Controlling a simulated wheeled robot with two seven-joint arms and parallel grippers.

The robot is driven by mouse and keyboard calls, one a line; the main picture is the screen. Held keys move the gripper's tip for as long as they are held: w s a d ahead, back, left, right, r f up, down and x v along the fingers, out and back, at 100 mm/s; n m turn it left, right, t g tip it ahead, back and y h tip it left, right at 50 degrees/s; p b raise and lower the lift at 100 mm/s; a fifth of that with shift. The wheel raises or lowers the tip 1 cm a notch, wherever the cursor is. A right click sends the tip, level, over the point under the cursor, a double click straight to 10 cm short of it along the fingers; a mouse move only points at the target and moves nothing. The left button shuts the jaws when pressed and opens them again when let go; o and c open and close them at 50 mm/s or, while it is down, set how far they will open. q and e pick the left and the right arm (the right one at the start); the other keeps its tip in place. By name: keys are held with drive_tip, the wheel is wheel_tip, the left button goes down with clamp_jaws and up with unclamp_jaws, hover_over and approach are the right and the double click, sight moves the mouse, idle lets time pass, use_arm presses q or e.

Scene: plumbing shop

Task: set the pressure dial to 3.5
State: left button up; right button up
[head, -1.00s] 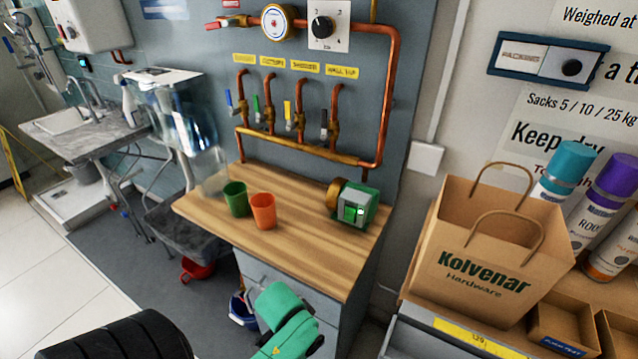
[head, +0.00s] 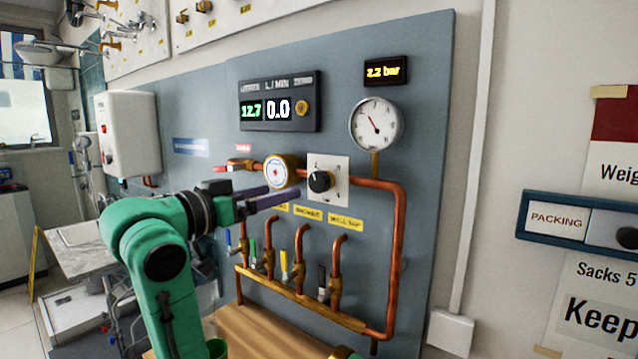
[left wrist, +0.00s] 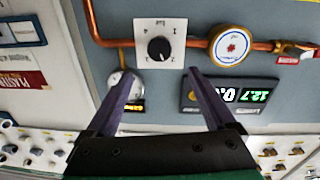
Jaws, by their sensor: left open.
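The pressure dial is a black round knob (head: 320,182) on a white square plate (head: 341,168) with numbers around it, fixed to the blue-grey panel. In the left wrist view the knob (left wrist: 158,48) lies ahead of and between the spread purple fingers. My left gripper (head: 284,193) is open and empty, a little short of the knob, with the fingertips apart from it. The amber readout (head: 386,71) above shows 2.2 bar. A round white gauge (head: 376,125) with a red needle sits below it. My right gripper is out of view.
A brass-rimmed water meter (head: 279,171) sits just left of the dial on the copper pipe (head: 398,260). A flow display (head: 279,103) reads 12.7 and 0.0. Several valves with coloured levers (head: 284,265) hang below, above a wooden worktop (head: 262,335).

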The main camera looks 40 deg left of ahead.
use_arm(q)
drive_tip(key=p, duration=0.2)
approach(316, 182)
drive_tip(key=w, duration=0.4)
drive_tip(key=w+p, duration=0.1)
drive_tip(key=w, duration=0.2)
drive_tip(key=w+p, duration=0.1)
drive_tip(key=w, duration=0.1)
drive_tip(key=shift+w+a, duration=0.3)
drive_tip(key=shift+a, duration=0.05)
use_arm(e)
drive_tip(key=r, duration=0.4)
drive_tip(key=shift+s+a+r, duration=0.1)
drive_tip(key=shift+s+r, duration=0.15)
use_arm(q)
drive_tip(key=c, duration=1.4)
